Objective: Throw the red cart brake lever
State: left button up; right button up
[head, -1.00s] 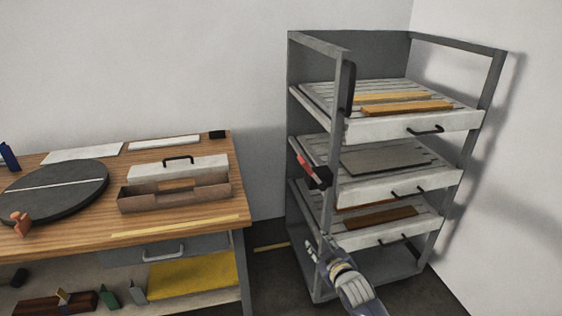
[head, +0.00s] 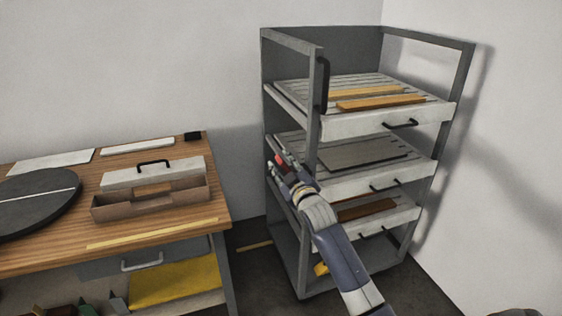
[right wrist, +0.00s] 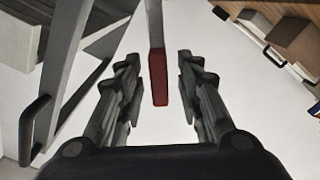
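The red brake lever (head: 281,158) is on the left front post of the grey rack cart (head: 312,60), mostly hidden behind my right gripper in the head view. In the right wrist view the lever is a grey bar with a red grip (right wrist: 159,78). My right gripper (head: 281,169) is at the lever. Its two fingers are spread, one on each side of the red grip, with a visible gap on both sides in the right wrist view (right wrist: 160,82). My left gripper is not in view.
The cart holds shelf trays with black handles (head: 402,124) and wooden boards (head: 380,102). A black vertical handle (head: 323,84) is on the same post above the lever. A wooden workbench (head: 150,240) with a toolbox (head: 150,201) stands left, with a floor gap between.

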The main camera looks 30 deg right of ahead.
jog(key=shift+x, duration=1.05)
jog(key=shift+c, duration=0.5)
grip_shut()
